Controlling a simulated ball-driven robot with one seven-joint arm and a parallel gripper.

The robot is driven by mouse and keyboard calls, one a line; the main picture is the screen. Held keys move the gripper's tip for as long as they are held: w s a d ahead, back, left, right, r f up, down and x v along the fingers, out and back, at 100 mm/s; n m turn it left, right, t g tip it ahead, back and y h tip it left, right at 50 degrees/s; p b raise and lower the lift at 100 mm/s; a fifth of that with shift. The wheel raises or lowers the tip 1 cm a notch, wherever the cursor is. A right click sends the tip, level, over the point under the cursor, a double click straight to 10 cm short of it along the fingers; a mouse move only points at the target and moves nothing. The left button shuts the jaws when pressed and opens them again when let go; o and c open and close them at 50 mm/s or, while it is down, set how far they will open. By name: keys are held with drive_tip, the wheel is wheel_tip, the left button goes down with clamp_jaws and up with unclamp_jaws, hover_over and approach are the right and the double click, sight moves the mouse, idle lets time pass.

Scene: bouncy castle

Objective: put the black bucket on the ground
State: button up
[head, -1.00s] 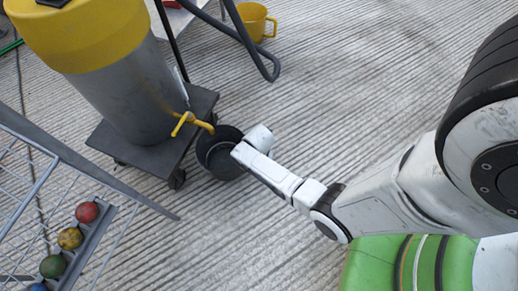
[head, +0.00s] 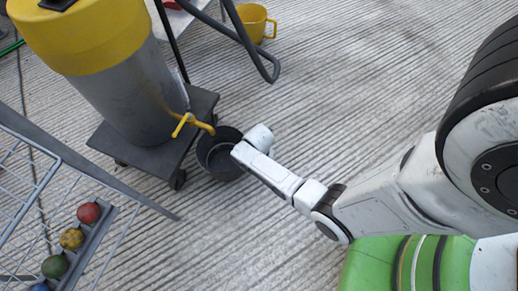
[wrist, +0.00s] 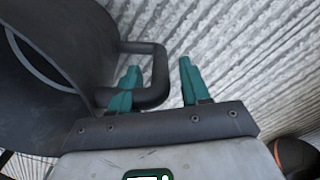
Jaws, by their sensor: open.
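The black bucket (head: 222,155) is beneath the yellow tap of a barrel, beside a dark wheeled platform, in the head view. It appears to be at ground level, though its underside is hidden. In the wrist view the bucket (wrist: 50,90) fills the left side, with its loop handle (wrist: 160,75) pointing right. My gripper (wrist: 159,64) is open, with its teal fingers on either side of the handle's outer bar. The left finger is within the loop and the right finger is outside it. My fingers are hidden behind my wrist in the head view.
The grey and yellow barrel (head: 125,95) stands on the wheeled platform (head: 200,108). A metal rack (head: 90,245) with several coloured balls is at lower left. A yellow mug (head: 256,24) is at the top.

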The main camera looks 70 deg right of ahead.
wheel_tip(320, 180, up, 11)
drive_tip(key=p, duration=0.5)
drive_tip(key=shift+p, duration=0.35)
drive_tip(key=s+a+r+m, duration=0.2)
drive_tip(key=a+r+m, duration=0.1)
drive_tip(key=r+m, duration=0.3)
drive_tip(key=s+a+r+m, duration=0.3)
drive_tip(key=r+m, duration=0.4)
drive_tip(key=m, duration=0.1)
drive_tip(key=s+a+r+m+t, duration=0.1)
drive_tip(key=s+a+r+m, duration=0.1)
drive_tip(key=r+m, duration=0.4)
drive_tip(key=shift+s+a+r+m, duration=0.25)
drive_tip(key=shift+a+r+m, duration=0.2)
drive_tip(key=shift+a, duration=0.35)
